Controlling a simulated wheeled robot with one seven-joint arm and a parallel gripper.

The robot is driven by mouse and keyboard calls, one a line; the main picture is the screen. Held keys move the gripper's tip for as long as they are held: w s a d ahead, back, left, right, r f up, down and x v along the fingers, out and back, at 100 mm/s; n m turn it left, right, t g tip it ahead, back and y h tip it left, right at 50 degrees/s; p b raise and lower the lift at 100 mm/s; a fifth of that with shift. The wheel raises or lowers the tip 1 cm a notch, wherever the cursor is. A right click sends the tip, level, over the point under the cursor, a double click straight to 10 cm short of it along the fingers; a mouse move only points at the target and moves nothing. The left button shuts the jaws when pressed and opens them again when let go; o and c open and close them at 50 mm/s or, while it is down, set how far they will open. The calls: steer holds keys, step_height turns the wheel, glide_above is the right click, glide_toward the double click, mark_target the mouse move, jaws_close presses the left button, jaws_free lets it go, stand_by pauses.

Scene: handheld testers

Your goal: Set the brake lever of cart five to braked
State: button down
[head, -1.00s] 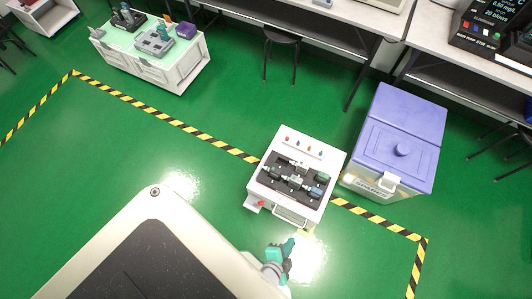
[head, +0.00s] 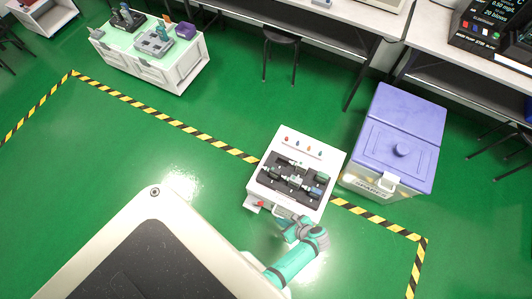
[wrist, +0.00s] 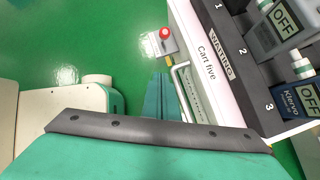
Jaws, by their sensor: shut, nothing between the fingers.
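Cart five (head: 277,209) is a white cart with a dark top tray; its "Cart five" label (wrist: 206,62) reads clearly in the wrist view. The brake lever has a red knob (wrist: 165,33) on a small grey plate at the cart's side. In the head view the red knob (head: 261,204) shows at the cart's front left corner. My gripper (head: 280,213) is shut and empty at the cart's front, to the right of the knob. In the wrist view my teal gripper (wrist: 160,97) is apart from the knob, beside the cart's handle (wrist: 184,92).
Handheld testers (wrist: 283,25) stand on the cart's tray. A purple-lidded bin (head: 400,140) is close to the cart's right. Striped floor tape (head: 180,124) runs behind the cart. Open green floor lies to its left.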

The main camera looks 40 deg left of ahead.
steer(key=a+f, duration=0.6)
steer(key=a, duration=0.3)
steer(key=shift+w+a+f, duration=0.25)
steer(key=shift+w+a, duration=0.05)
steer(key=shift+w, duration=0.05)
stand_by(0.4)
stand_by(0.4)
